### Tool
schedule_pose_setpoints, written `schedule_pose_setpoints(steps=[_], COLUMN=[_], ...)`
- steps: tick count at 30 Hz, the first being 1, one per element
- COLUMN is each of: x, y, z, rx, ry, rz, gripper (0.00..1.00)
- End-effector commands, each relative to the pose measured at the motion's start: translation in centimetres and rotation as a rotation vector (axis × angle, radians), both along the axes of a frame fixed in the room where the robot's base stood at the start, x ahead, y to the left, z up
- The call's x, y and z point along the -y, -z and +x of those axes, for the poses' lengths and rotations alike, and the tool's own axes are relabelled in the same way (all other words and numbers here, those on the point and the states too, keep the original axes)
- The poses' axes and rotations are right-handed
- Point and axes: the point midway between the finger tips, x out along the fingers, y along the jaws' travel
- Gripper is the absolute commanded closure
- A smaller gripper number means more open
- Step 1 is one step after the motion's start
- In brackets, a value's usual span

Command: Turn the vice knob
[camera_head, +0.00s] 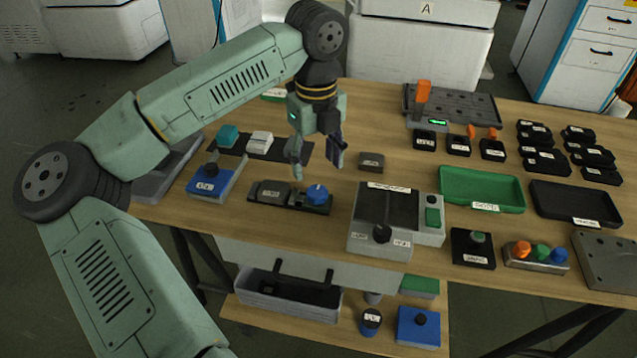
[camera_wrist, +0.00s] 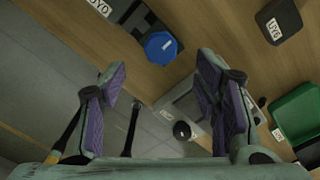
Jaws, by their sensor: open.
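A dark vice-like block (camera_head: 270,193) sits near the table's front edge, with a blue round knob (camera_head: 317,195) at its right end. The blue knob also shows in the wrist view (camera_wrist: 160,47), at the top, just beyond the fingertips. My gripper (camera_head: 318,170) is open and empty, pointing down above and slightly behind the knob, apart from it. Both fingers show in the wrist view (camera_wrist: 162,68), spread wide with a clear gap. The label on the block is too small to read surely.
A small dark block (camera_head: 371,161) lies behind. A blue box (camera_head: 210,185) with a dark knob stands left. Green (camera_head: 465,172) and black trays lie further right.

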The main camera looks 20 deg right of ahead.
Motion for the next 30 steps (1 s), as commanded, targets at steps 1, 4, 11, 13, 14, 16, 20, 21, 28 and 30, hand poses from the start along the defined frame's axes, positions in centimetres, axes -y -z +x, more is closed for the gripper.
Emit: schedule_pose_setpoints(steps=[1, 4, 11, 13, 14, 16, 20, 21, 28, 30], x=[0.0, 0.0, 0.0, 0.0, 0.0, 0.1, 0.1, 0.1, 0.1, 0.1], y=[0.9, 2.8, 6.1, 6.7, 6.8, 7.1, 7.2, 7.2, 7.1, 7.1], z=[-0.1, -0.1, -0.1, -0.1, -0.1, -0.1, -0.1, -0.1, -0.1, -0.1], rx=[-0.004, -0.005, -0.003, -0.001, -0.001, -0.001, 0.0, 0.0, 0.0, 0.0], ry=[0.001, 0.001, 0.003, 0.003, 0.003, 0.003, 0.003, 0.003, 0.004, 0.004], rz=[0.0, -0.002, -0.004, -0.003, -0.003, -0.003, -0.003, -0.003, -0.003, -0.003], gripper=[0.44, 0.44, 0.44, 0.44, 0.44, 0.44, 0.44, 0.44, 0.54, 0.58])
